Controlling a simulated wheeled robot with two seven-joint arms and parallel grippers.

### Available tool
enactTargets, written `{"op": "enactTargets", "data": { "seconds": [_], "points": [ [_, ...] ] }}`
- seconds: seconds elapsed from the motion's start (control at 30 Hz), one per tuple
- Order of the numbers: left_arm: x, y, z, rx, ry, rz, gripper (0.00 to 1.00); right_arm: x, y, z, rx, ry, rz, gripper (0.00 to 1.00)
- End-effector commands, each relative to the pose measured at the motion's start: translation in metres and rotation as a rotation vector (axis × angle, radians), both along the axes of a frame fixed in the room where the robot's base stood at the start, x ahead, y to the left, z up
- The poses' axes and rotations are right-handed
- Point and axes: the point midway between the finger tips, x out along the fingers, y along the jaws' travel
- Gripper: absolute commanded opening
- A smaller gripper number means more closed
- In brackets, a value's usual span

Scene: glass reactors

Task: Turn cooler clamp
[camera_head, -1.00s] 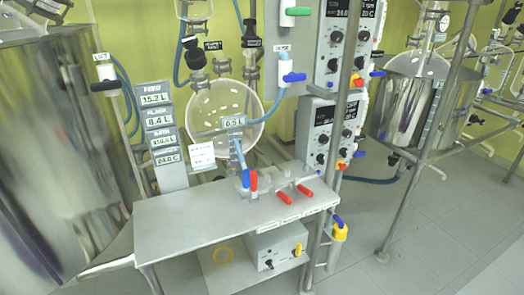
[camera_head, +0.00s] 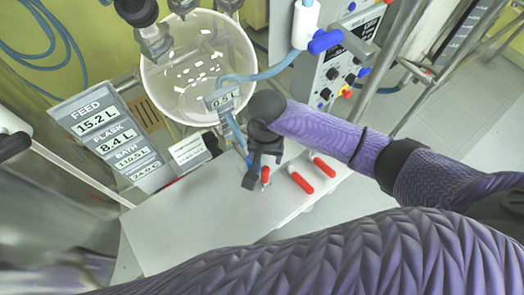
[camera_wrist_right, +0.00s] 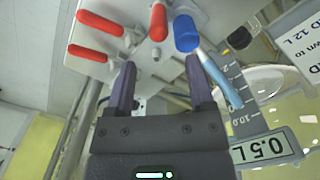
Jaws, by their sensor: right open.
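My right gripper (camera_head: 255,182) reaches in from the right over the steel valve bench. It is open and empty. In the right wrist view, its two dark fingers (camera_wrist_right: 160,80) are spread apart. A blue valve handle (camera_wrist_right: 186,33) and a red one (camera_wrist_right: 158,22) lie just beyond the fingertips, apart from them. Two more red handles, one upper (camera_wrist_right: 100,22) and one lower (camera_wrist_right: 88,53), sit to the left. In the head view, two red handles (camera_head: 301,182) (camera_head: 323,167) show right of the gripper; the blue one is mostly hidden. I cannot tell which handle is the cooler clamp.
A column of readouts (camera_head: 105,140) stands left. A control box (camera_head: 345,60) and a blue-handled valve (camera_head: 324,40) stand right. The bench's front is clear.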

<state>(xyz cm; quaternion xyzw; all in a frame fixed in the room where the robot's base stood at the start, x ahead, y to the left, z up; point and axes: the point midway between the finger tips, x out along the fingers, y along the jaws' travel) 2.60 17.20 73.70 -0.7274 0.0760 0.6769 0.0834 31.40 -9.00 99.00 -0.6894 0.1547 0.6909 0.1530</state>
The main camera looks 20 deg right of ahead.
Motion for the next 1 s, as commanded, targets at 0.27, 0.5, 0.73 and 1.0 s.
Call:
{"op": "enactTargets", "data": {
  "seconds": [0.27,0.5,0.73,1.0],
  "points": [
    [-0.009,0.002,-0.031,0.005,0.020,-0.006,0.59,-0.001,0.000,-0.071,-0.002,0.003,0.000,0.69],
    [-0.005,0.010,-0.038,0.018,0.012,-0.010,0.59,-0.001,0.000,-0.090,0.001,0.000,0.002,0.69],
    [-0.002,0.011,-0.036,0.018,0.004,-0.010,0.59,0.000,0.000,-0.089,0.001,-0.002,0.002,0.62],
    [-0.002,0.007,-0.037,0.012,0.005,-0.007,0.59,0.000,0.000,-0.089,0.000,-0.001,0.001,0.05]
  ]
}}
